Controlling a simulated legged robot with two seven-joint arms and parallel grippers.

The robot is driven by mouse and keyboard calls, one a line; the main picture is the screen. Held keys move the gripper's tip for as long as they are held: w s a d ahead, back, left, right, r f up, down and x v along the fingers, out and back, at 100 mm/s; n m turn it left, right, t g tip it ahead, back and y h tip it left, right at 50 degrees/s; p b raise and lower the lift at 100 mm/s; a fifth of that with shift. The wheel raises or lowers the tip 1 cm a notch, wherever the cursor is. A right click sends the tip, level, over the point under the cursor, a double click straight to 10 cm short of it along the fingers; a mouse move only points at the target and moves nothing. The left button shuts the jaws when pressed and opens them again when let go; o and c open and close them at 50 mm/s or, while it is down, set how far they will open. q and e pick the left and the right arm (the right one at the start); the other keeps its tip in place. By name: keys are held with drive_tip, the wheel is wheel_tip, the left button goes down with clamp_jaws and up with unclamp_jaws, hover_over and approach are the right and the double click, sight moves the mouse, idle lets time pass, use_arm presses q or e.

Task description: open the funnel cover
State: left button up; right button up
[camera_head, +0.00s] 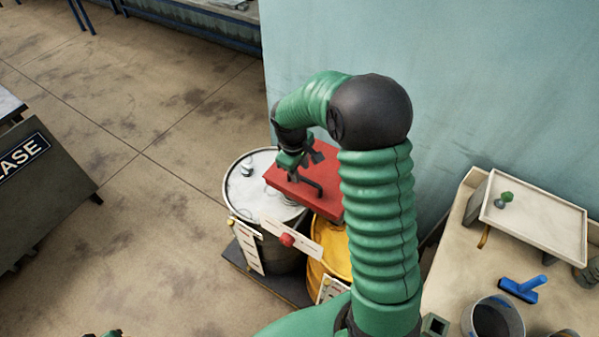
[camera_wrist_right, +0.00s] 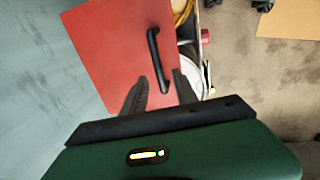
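The red square funnel cover (camera_head: 322,200) lies over the top of the yellow drum (camera_head: 327,262), with my right arm hiding part of it. Its black bar handle (camera_head: 312,184) stands on the top face. In the right wrist view the cover (camera_wrist_right: 108,50) fills the upper middle, and the handle (camera_wrist_right: 153,48) runs down toward my fingers. My right gripper (camera_wrist_right: 161,76) is open, with a finger on either side of the handle's near end; contact is not clear. It also shows above the cover in the head view (camera_head: 303,158). Only a small green piece of my left gripper (camera_head: 105,334) shows at the bottom edge.
A grey-white drum (camera_head: 240,190) stands left of the yellow one on a dark pallet (camera_head: 240,262). A teal wall (camera_head: 450,70) is behind. A bench (camera_head: 455,275) at right holds a tray (camera_head: 530,220), a blue brush (camera_head: 523,288) and a bucket (camera_head: 492,318).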

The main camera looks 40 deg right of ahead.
sight(304, 179)
drive_tip(key=shift+s+d+f, duration=0.15)
drive_tip(key=shift+s+f, duration=0.15)
drive_tip(key=shift+f, duration=0.25)
drive_tip(key=shift+s+d+f, duration=0.15)
drive_tip(key=shift+s+f, duration=0.15)
drive_tip(key=shift+f, duration=0.25)
drive_tip(key=shift+s+d+f, duration=0.1)
drive_tip(key=shift+d+f, duration=0.05)
drive_tip(key=shift+f, duration=0.15)
drive_tip(key=shift+d+f, duration=0.15)
drive_tip(key=shift+f, duration=0.05)
drive_tip(key=shift+w+f, duration=0.2)
drive_tip(key=shift+w, duration=0.3)
drive_tip(key=shift+c, duration=1.2)
drive_tip(key=shift+s+r, duration=0.15)
drive_tip(key=shift+r, duration=0.05)
drive_tip(key=c, duration=0.5)
use_arm(q)
drive_tip(key=shift+s+d+r, duration=0.2)
drive_tip(key=shift+s+r, duration=0.2)
drive_tip(key=shift+s, duration=0.2)
use_arm(e)
clamp_jaws()
drive_tip(key=shift+s, duration=0.1)
